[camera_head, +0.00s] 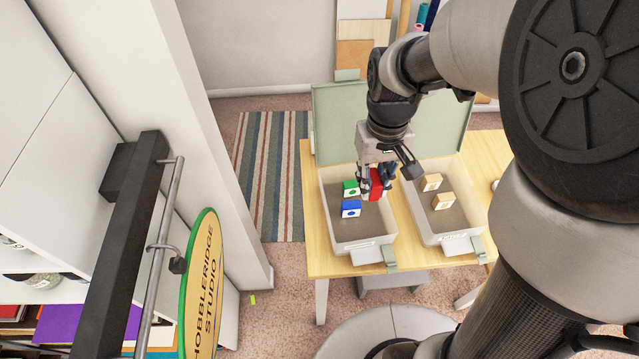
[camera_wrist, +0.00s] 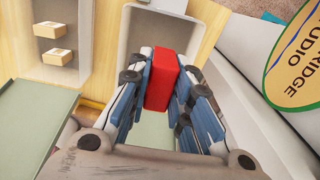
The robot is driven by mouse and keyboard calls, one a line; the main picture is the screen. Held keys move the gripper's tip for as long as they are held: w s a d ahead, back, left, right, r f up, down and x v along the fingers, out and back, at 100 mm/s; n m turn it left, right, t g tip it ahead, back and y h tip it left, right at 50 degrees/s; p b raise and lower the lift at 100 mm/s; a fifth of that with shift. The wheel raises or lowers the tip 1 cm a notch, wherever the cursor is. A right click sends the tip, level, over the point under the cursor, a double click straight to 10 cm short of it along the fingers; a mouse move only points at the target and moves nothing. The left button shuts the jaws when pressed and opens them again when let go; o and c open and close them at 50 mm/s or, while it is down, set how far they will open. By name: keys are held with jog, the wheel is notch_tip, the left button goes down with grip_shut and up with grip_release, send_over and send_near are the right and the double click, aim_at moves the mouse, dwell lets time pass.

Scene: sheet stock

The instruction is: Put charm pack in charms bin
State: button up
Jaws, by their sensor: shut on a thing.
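My gripper (camera_head: 374,186) is shut on a red pack, a small box-shaped block (camera_head: 376,184), over the right side of the left bin (camera_head: 347,247). In the wrist view the red pack (camera_wrist: 161,82) sits upright between the two blue-padded fingers (camera_wrist: 160,95). The left bin is pale with a grey floor and holds a green-and-white pack (camera_head: 351,188) and a blue-and-white pack (camera_head: 351,209). I cannot tell whether the red pack touches the bin floor. The bin labels are too small to read.
A right bin (camera_head: 440,243) beside it holds two tan packs (camera_head: 432,182) (camera_head: 443,201). Both stand on a wooden table (camera_head: 320,262), with raised green lids (camera_head: 335,125) behind. A white pillar (camera_head: 205,130) and a round sign (camera_head: 203,285) are at left.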

notch_tip(320, 180, down, 20)
jog(key=b, duration=0.6)
jog(key=shift+f+b, duration=0.15)
jog(key=shift+b, duration=0.15)
jog(key=o, duration=0.9)
jog(key=shift+c, duration=0.2)
notch_tip(320, 180, up, 12)
jog(key=p, duration=0.4)
notch_tip(320, 180, up, 11)
jog(key=t, duration=0.2)
send_over(359, 234)
jog(key=s, duration=0.5)
jog(key=s+r+m+t, duration=0.1)
jog(key=s+r+t, duration=0.1)
jog(key=s+r, duration=0.4)
jog(key=s, duration=0.4)
jog(key=shift+r+t, duration=0.2)
jog(key=shift+t, duration=0.1)
